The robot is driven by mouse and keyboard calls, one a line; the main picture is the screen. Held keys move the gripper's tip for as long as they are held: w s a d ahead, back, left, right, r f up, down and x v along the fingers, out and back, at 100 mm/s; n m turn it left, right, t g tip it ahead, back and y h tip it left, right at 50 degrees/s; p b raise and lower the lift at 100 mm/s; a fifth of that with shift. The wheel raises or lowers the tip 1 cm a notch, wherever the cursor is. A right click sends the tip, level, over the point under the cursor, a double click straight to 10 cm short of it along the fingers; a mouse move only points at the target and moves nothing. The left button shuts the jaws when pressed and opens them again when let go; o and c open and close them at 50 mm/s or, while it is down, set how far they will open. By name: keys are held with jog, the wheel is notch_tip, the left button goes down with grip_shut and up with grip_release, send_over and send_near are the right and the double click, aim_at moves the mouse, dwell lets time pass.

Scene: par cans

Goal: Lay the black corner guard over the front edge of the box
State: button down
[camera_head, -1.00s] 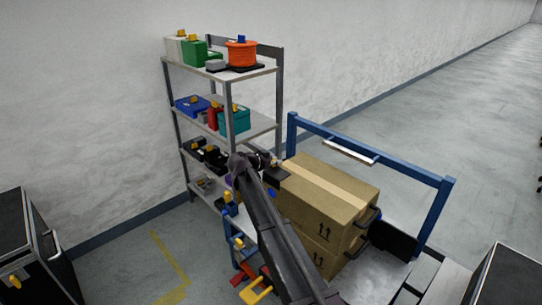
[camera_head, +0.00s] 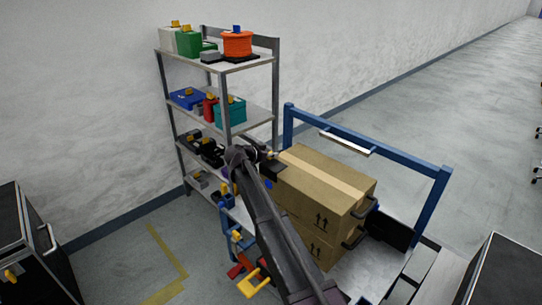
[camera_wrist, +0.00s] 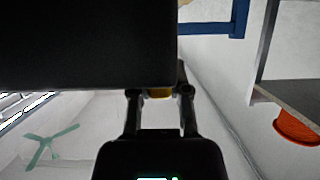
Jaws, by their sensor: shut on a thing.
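My gripper (camera_head: 264,155) is at the near-left end of the upper cardboard box (camera_head: 322,182). It is shut on the black corner guard (camera_head: 271,169), a small dark piece at that box's top left corner. In the wrist view the guard (camera_wrist: 88,45) is a large black face filling the upper left. I cannot tell whether the guard touches the box. The box itself is not clear in the wrist view.
The upper box stands on another box (camera_head: 308,238) on a cart with a blue frame (camera_head: 437,205). A loaded shelf rack (camera_head: 224,140) stands close behind my arm. Black cases stand at the lower left (camera_head: 35,250) and lower right (camera_head: 505,275). Open floor lies beyond the cart.

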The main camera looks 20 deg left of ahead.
jog(key=shift+w+d+f+b, duration=0.3)
jog(key=shift+w+f+b, duration=0.35)
jog(key=shift+f+b, duration=0.1)
jog(key=shift+w+d+f+b, duration=0.25)
jog(key=shift+w+f+b, duration=0.35)
jog(key=shift+f, duration=0.1)
jog(key=shift+w+d+f+b, duration=0.1)
jog(key=shift+w+f+b, duration=0.05)
jog(key=shift+f+b, duration=0.45)
jog(key=shift+w+f+b, duration=0.15)
jog(key=shift+f+b, duration=0.35)
jog(key=shift+f, duration=0.05)
jog(key=shift+w+f, duration=0.1)
jog(key=c, duration=0.5)
grip_release()
jog(key=shift+w, duration=0.15)
jog(key=shift+d, duration=0.1)
